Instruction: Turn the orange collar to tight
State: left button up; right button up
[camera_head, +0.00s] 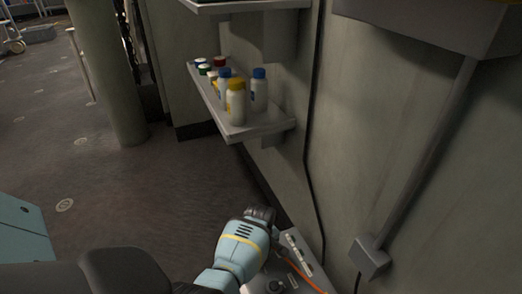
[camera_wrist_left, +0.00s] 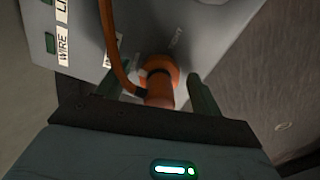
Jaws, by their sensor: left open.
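The orange collar (camera_wrist_left: 160,72) sits against a grey panel (camera_wrist_left: 150,25) in the left wrist view, with an orange plug body (camera_wrist_left: 160,95) on its near side. Small markings on the panel beside the collar are too faint to read. My left gripper (camera_wrist_left: 156,80) is open, with one dark green finger on each side of the plug and collar. Whether the fingers touch them I cannot tell. In the head view my left gripper (camera_head: 262,214) is at the wall-side grey box, and the collar is hidden there. My right gripper is not in view.
An orange cable (camera_wrist_left: 110,50) curves beside the left finger; it also shows in the head view (camera_head: 303,276). The grey box (camera_head: 291,244) carries several switches. A shelf (camera_head: 262,127) with several bottles hangs on the wall beyond. Open floor (camera_head: 150,195) lies to the left.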

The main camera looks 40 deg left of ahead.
pick_arm(q)
jog(key=c, duration=0.9)
jog(key=shift+c, duration=0.4)
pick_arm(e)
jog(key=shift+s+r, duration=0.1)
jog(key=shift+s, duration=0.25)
